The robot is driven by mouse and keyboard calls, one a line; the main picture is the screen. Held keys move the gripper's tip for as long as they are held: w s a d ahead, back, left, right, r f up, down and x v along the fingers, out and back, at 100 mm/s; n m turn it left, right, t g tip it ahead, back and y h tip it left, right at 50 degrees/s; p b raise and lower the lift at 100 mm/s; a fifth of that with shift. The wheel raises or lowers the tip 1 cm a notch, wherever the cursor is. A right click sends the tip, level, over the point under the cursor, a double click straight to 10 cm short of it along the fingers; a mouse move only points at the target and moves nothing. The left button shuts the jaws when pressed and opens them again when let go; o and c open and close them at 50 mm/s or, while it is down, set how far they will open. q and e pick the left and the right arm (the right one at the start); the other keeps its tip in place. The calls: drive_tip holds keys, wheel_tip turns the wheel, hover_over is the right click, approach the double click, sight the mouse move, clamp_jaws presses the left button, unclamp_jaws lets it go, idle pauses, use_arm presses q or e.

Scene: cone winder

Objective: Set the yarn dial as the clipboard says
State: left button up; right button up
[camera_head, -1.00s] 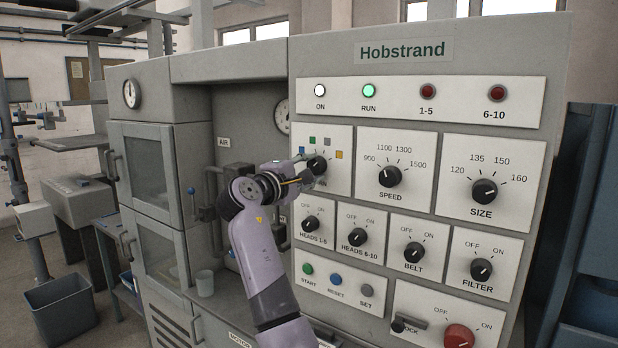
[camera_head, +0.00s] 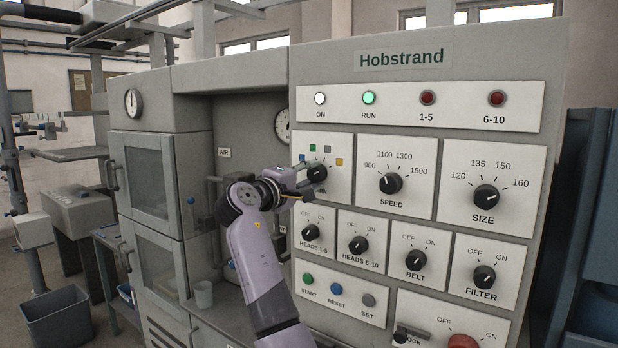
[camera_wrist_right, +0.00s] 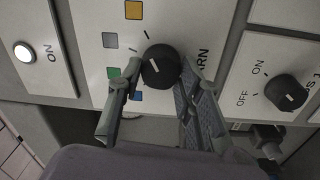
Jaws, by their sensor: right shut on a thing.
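The yarn dial (camera_head: 317,172) is a black round knob on a white plate, with blue, green, grey and yellow squares around it. My right gripper (camera_head: 301,187) reaches it from the left. In the right wrist view the gripper (camera_wrist_right: 160,82) has one finger on each side of the yarn dial (camera_wrist_right: 161,67) and is shut on it. The clipboard and my left gripper are not in view.
The speed dial (camera_head: 391,184) and size dial (camera_head: 486,197) are right of the yarn dial. The heads 1-5 knob (camera_head: 311,232) is close below it. The run lamp (camera_head: 368,98) glows green. A cup (camera_head: 203,294) stands on the ledge at left.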

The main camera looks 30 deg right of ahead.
drive_tip(key=o, duration=0.7)
drive_tip(key=shift+f, duration=0.25)
drive_tip(key=o, duration=0.5)
drive_tip(key=shift+r, duration=0.2)
drive_tip(key=shift+c, duration=0.2)
drive_tip(key=v, duration=1.2)
